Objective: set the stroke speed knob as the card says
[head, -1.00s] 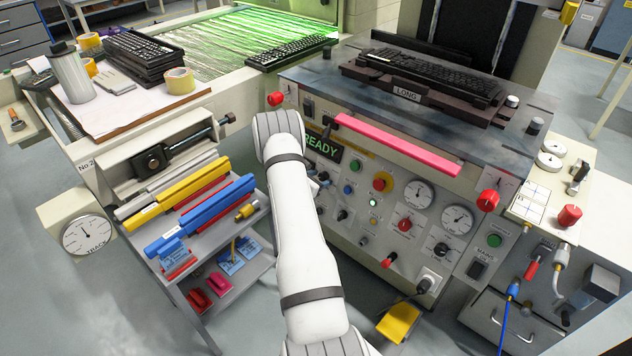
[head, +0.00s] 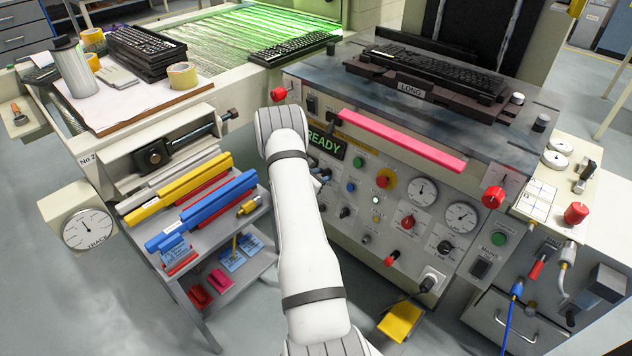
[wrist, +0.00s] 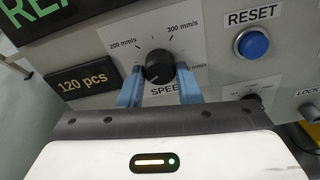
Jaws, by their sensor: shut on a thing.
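The stroke speed knob (wrist: 158,68) is a round black knob on a pale dial plate (wrist: 152,40) in the wrist view. Marks for 200 mm/s and 300 mm/s show above it; the lower lettering is partly hidden by the fingers. My gripper (wrist: 159,80) has its blue fingers on the left and right sides of the knob, shut on it. The knob's exact pointer direction is too small to tell. In the head view my arm largely hides the knob. I cannot pick out a readable card with the speed setting.
A 120 pcs display (wrist: 84,82) is left of the knob, and a blue RESET button (wrist: 253,44) is to its right. A pink bar (head: 400,140) crosses above the panel. A cart with colored bars (head: 205,205) stands left of my arm.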

